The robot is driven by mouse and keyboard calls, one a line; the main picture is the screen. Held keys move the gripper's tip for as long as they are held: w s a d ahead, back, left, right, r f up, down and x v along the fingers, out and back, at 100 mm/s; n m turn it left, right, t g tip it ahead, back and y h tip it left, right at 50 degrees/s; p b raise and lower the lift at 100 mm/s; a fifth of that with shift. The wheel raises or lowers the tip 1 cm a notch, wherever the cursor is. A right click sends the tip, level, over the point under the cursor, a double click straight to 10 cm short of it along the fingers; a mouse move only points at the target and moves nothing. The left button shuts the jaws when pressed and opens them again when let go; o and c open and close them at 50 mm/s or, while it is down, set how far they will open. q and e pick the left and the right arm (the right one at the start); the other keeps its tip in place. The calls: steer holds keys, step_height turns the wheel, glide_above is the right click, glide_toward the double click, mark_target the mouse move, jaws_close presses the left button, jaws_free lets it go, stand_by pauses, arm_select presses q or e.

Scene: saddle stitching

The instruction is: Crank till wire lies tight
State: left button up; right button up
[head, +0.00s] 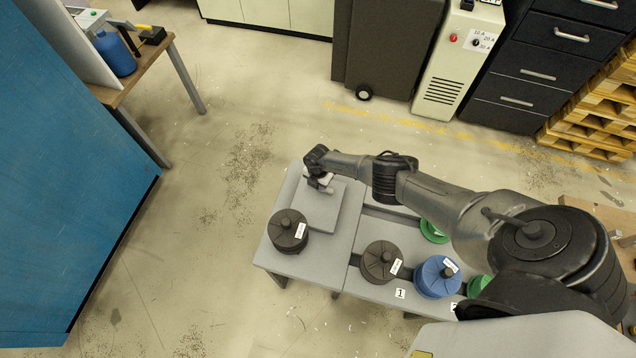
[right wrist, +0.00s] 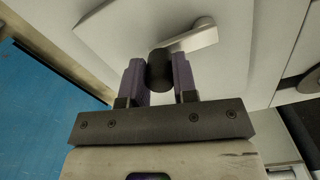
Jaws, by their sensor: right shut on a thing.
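A light grey box-like machine (head: 318,211) stands on the grey table, with a crank on its far side. In the right wrist view the crank shows a pale metal arm (right wrist: 192,38) and a dark round handle (right wrist: 160,72). My right gripper (head: 318,184) is at the crank; in the right wrist view its purple-lined fingers (right wrist: 160,80) are closed on both sides of the handle. No wire can be made out in either view. My left gripper is not in view.
A black spool (head: 288,231) stands beside the machine at the table's near left. Another black spool (head: 381,262), a blue spool (head: 437,276) and green spools (head: 434,232) line the table to the right. A blue cabinet (head: 60,170) stands left; open floor lies between.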

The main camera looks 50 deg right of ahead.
steer(key=o, duration=0.9)
step_height(320, 180, up, 6)
steer(key=p, duration=0.3)
steer(key=shift+p, duration=0.3)
steer(key=shift+r+p, duration=0.65)
steer(key=shift+r, duration=3.3)
